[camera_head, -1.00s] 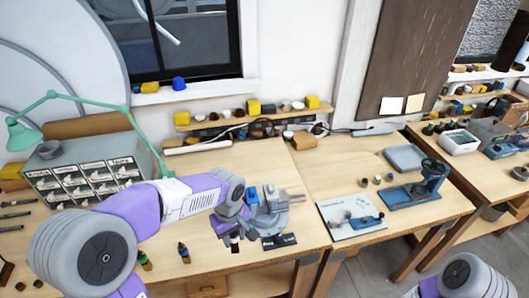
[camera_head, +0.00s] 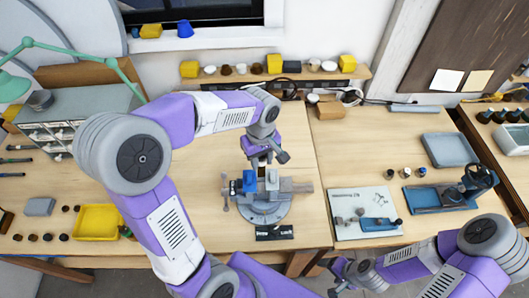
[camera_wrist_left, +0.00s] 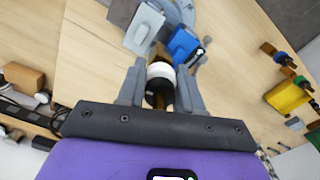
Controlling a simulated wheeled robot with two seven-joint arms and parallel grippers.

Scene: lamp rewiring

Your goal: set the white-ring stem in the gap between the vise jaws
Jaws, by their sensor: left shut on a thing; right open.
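The vise (camera_head: 262,212) stands on the wooden bench in the middle of the head view. Its blue jaw (camera_head: 249,181) and light grey jaw (camera_head: 272,180) have a narrow gap between them. In the left wrist view the grey jaw (camera_wrist_left: 145,27) and blue jaw (camera_wrist_left: 184,45) lie just beyond the fingers. My left gripper (camera_head: 262,161) is right above the vise, shut on the white-ring stem (camera_wrist_left: 160,71). The stem's far end points at the gap; how deep it sits I cannot tell. My right gripper (camera_head: 340,278) is open and empty at the bottom edge.
A yellow tray (camera_head: 97,221) lies on the left of the bench. A white board with small parts (camera_head: 345,205) lies right of the vise, and a blue press (camera_head: 470,187) stands farther right. A shelf (camera_head: 285,75) with yellow and white pieces runs along the wall.

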